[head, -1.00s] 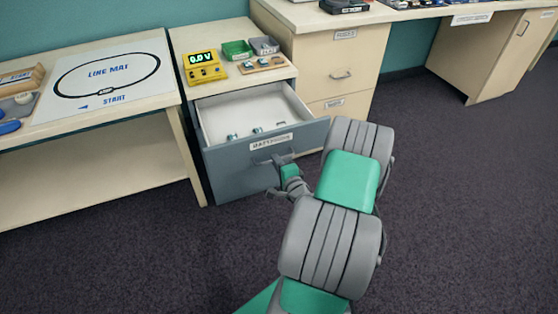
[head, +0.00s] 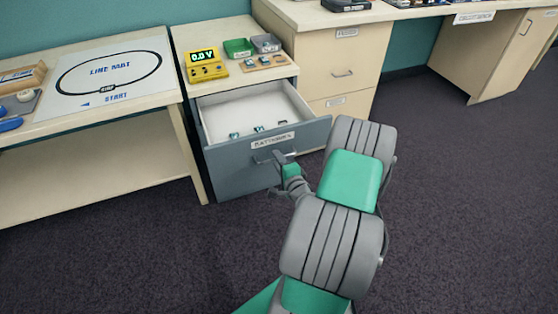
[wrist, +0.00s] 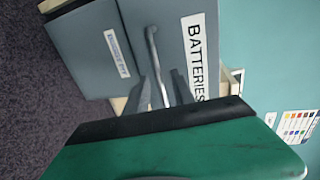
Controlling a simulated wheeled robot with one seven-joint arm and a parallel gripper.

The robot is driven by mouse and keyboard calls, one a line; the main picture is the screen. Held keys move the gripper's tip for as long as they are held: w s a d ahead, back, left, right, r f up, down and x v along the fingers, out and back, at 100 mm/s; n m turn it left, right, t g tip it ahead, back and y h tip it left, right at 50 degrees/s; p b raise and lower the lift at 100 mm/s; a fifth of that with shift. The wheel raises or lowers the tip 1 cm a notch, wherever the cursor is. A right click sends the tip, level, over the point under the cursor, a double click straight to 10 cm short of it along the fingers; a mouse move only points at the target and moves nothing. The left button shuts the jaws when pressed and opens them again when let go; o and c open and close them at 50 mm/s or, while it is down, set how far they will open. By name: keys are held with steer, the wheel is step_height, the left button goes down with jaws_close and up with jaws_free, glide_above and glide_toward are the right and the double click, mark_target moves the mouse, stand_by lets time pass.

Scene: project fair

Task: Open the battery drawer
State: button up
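The battery drawer (head: 222,157) is a grey-blue drawer with a BATTERIES label, pulled out of its cabinet in the head view. Its pale inside (head: 245,109) shows, with several small teal-and-white items near the front. Its front also shows in the wrist view (wrist: 170,22). The bar handle (wrist: 153,50) lies below the label and passes between my fingers. My gripper (wrist: 163,85) appears shut on the handle, with the fingers close on both sides. In the head view my gripper (head: 278,161) is at the right part of the handle. The exact finger contact is hard to see.
A yellow meter (head: 206,66), a green bin (head: 238,48) and a grey bin (head: 266,43) stand on the cabinet top. A table with a line mat (head: 107,74) is at left. Beige drawers (head: 340,65) stand behind at right. The carpet in front is clear.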

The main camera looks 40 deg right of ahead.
steer(key=v, duration=0.7)
steer(key=shift+s, duration=0.3)
steer(key=shift+a+r, duration=0.1)
steer(key=shift+a, duration=0.05)
